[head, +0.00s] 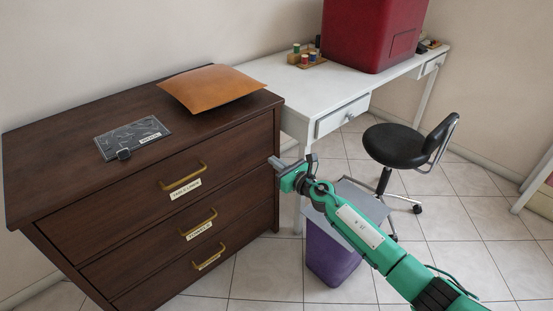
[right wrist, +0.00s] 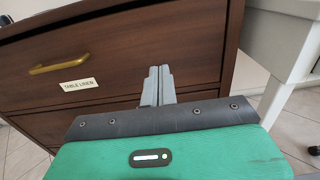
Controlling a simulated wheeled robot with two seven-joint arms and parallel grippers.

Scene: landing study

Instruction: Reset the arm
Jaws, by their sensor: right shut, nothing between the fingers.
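My right arm (head: 365,235) is green and reaches in from the lower right in the head view. Its gripper (head: 277,163) is in front of the right end of a dark wooden dresser's top drawer. In the right wrist view the two grey fingers (right wrist: 158,85) are together with nothing between them. They point toward the drawer front, right of the "TABLE LINEN" label (right wrist: 78,85). Whether they touch the wood I cannot tell. My left gripper is not in view.
The dresser (head: 60,165) has brass handles and closed drawers; a brown leather sheet (head: 212,88) and dark packet (head: 130,137) lie on top. A white desk (head: 290,85) holds a red box (head: 370,35). A purple bin (head: 330,255) stands below my arm, near a black stool (head: 395,145).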

